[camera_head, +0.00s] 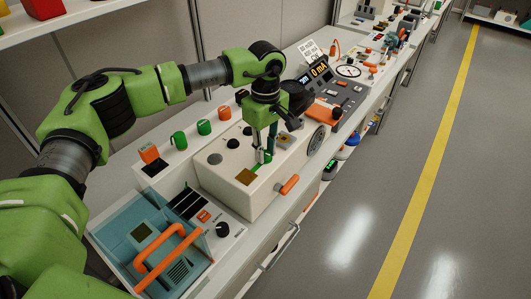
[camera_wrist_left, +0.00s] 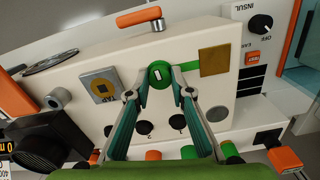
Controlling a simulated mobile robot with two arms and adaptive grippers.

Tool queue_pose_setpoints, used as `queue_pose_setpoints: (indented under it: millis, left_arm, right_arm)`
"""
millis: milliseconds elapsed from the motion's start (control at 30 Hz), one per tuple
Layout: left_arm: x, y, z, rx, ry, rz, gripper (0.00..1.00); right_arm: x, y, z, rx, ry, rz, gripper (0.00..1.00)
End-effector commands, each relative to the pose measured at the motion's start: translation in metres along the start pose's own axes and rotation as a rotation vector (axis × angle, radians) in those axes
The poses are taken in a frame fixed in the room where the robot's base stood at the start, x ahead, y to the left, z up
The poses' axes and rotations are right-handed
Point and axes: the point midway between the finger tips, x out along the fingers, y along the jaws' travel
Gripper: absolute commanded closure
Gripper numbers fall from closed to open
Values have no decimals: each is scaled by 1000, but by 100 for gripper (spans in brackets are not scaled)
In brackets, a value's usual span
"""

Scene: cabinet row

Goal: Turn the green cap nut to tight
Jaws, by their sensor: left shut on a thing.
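The green cap nut (camera_wrist_left: 160,75) sits on the top face of a cream box (camera_head: 222,180). It has a small upright white mark on it, and a green stripe lies just to its right in the wrist view. My left gripper (camera_head: 262,158) points down onto the box, and its two fingertips (camera_wrist_left: 160,88) close on opposite sides of the nut. In the head view the fingers mostly hide the nut (camera_head: 267,157). My right gripper is in neither view.
An orange-ended handle (camera_head: 289,185) sticks out of the box front. A round dial (camera_head: 316,140) is on its right side. Green and orange caps (camera_head: 204,127) stand behind it. The aisle floor is clear.

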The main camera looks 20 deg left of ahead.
Motion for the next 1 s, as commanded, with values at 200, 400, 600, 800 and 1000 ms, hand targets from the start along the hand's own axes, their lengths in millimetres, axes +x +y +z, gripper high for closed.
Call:
queue_pose_setpoints:
  millis: [200, 400, 600, 800, 1000]
  left_arm:
    - [-3, 2, -1, 51, 2, 8, 100]
    - [-4, 2, -1, 63, 3, 8, 100]
    - [-4, 2, -1, 63, 3, 9, 100]
    - [-3, 2, -1, 62, 3, 7, 62]
    - [-2, 1, 0, 63, 1, 4, 62]
  right_arm:
    - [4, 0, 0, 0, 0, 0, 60]
    - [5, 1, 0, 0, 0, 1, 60]
    - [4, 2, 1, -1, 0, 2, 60]
    - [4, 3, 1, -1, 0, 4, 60]
    - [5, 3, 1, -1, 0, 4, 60]
